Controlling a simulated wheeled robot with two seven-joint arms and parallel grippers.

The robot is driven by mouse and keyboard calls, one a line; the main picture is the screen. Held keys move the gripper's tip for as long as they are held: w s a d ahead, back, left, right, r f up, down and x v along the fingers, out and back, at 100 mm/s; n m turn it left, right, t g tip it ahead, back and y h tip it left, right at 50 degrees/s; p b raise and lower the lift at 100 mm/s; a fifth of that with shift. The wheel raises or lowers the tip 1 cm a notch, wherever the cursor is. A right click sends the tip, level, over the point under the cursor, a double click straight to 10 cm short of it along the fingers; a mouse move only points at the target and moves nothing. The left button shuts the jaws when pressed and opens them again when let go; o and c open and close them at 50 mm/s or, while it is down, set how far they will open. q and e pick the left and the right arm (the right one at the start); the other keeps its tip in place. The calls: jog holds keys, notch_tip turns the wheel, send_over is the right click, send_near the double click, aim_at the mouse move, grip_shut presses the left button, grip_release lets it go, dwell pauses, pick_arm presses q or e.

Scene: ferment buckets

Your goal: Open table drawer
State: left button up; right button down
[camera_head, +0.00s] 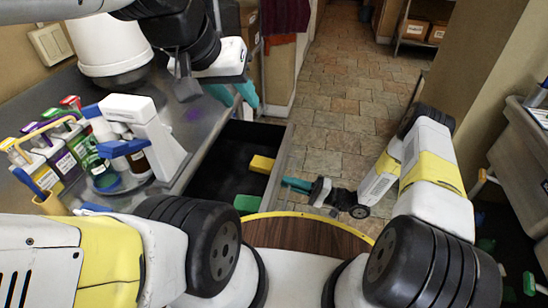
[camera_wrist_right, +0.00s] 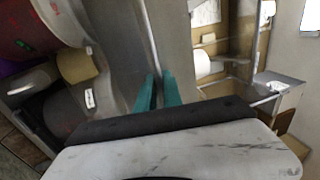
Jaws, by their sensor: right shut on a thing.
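The table drawer (camera_head: 215,172) is pulled out from under the grey metal table (camera_head: 202,128), and its dark inside shows. A yellow block (camera_head: 262,164) and a green block (camera_head: 247,203) lie in it. My right gripper (camera_head: 288,185) is at the outer side of the drawer's front panel (camera_head: 279,160). In the right wrist view, its teal fingers (camera_wrist_right: 158,92) are close together against a grey panel. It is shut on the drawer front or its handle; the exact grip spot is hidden. My left gripper (camera_head: 236,95) hangs above the table's far end, its teal fingers apart and empty.
On the table stand a white-and-blue device (camera_head: 143,135), several bottles in a yellow-handled caddy (camera_head: 62,150), and a white bucket (camera_head: 110,48). The tiled floor (camera_head: 335,100) beyond the drawer is clear. A shelf with boxes (camera_head: 418,30) stands far back.

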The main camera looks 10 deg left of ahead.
jog(key=r+v, duration=0.1)
jog(key=v, duration=0.6)
jog(key=shift+d, duration=0.45)
jog(key=shift+r, duration=0.1)
jog(key=c, duration=1.8)
grip_release()
jog(key=shift+o, duration=0.2)
jog(key=v, duration=0.7)
jog(key=shift+d, duration=0.35)
